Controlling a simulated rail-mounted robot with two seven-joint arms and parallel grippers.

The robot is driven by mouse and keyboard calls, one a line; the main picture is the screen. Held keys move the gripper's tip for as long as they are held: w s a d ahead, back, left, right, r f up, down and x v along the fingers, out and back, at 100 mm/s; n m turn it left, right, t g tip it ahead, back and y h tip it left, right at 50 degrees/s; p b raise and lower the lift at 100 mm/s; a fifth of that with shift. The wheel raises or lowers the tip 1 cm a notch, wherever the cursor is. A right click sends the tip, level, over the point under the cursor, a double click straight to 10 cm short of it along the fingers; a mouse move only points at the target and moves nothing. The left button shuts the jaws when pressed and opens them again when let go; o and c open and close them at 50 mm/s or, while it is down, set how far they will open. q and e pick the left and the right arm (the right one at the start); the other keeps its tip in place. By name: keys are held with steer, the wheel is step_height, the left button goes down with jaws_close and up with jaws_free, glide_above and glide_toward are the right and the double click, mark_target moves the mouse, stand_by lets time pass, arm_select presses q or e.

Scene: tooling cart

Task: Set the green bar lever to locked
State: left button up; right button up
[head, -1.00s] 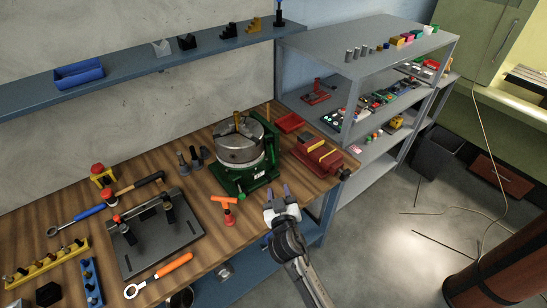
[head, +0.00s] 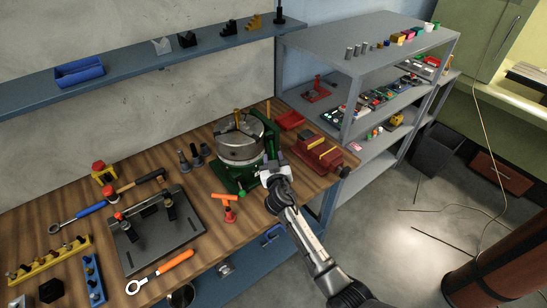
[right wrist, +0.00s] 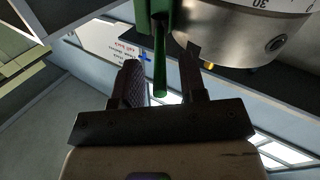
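The green bar lever (right wrist: 160,60) shows in the right wrist view as a narrow green bar coming down beside a round steel chuck (right wrist: 238,32). In the head view, green parts of the lever side (head: 271,142) stand at the right of the chuck (head: 238,142) on its green base (head: 228,176). My right gripper (head: 272,167) is at this right side. In the right wrist view its two dark fingers are apart, with the bar between them and visible gaps on both sides. The head view hides part of the lever behind the gripper. My left gripper is not in view.
A red vise-like block (head: 318,155) stands close to the right of my gripper. A dark plate fixture (head: 155,243) is farther left. A grey shelf (head: 350,100) stands behind at right.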

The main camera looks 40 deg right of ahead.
steer(key=shift+w+d, duration=0.25)
steer(key=shift+w, duration=0.1)
steer(key=shift+c, duration=0.3)
jaws_close()
